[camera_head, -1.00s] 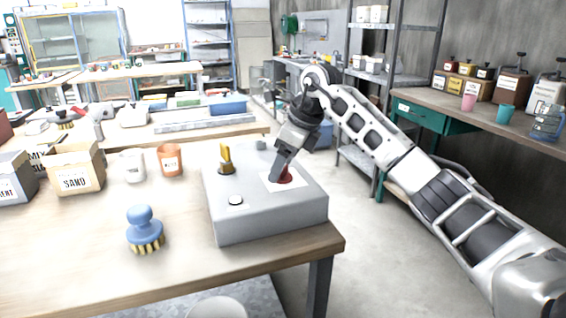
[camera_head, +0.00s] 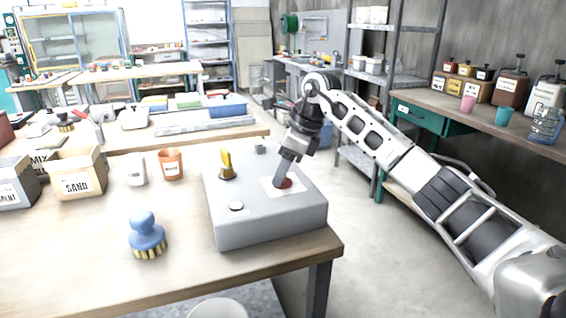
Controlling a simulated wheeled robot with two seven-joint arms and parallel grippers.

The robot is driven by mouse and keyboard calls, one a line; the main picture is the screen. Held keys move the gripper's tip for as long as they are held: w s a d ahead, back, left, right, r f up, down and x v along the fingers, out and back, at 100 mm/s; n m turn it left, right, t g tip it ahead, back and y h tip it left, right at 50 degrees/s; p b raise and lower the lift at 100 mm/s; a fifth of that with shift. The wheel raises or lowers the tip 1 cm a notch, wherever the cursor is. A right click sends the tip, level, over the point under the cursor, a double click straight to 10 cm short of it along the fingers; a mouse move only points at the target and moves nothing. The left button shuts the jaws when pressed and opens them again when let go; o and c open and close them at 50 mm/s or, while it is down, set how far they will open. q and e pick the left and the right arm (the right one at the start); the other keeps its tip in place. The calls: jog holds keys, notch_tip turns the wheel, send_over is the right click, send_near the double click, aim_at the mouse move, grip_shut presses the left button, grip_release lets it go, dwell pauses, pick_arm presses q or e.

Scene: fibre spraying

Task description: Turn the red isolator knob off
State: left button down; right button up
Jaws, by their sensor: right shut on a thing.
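The red isolator knob (camera_head: 285,183) sits on a pale plate on top of a grey control box (camera_head: 270,225), at the table's right end. Only a little of its red base shows; my right gripper hides the rest. My right gripper (camera_head: 284,180) comes down from above, tilted, and is shut on the knob. A yellow lever (camera_head: 227,165) and a white round button (camera_head: 236,206) are on the same box. My left gripper is not in view.
A blue brush (camera_head: 146,234), an orange cup (camera_head: 171,163), a white cup (camera_head: 136,170) and a sand box (camera_head: 79,173) stand left of the control box. Shelves and a side bench stand behind my right arm.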

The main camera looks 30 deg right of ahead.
jog(key=n+p, duration=0.2)
jog(key=shift+r+n+g+y, duration=0.3)
jog(key=shift+y, duration=0.1)
jog(key=n+g+p, duration=0.1)
jog(key=n, duration=0.2)
jog(key=shift+f+n+p, duration=0.1)
jog(key=shift+n+p, duration=0.2)
jog(key=shift+p, duration=0.05)
jog(key=n+g, duration=0.1)
jog(key=n, duration=0.2)
jog(key=n+g, duration=0.1)
jog(key=n, duration=0.1)
jog(key=shift+w+f+n+g, duration=0.1)
jog(key=shift+f+n+g, duration=0.05)
jog(key=shift+n+g, duration=0.2)
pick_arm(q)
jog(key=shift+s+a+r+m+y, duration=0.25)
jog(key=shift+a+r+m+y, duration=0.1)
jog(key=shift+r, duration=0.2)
pick_arm(e)
jog(key=shift+n+g, duration=0.25)
jog(key=shift+n, duration=0.7)
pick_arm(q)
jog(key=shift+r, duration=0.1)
pick_arm(e)
jog(key=shift+n, duration=0.3)
jog(key=o, duration=1)
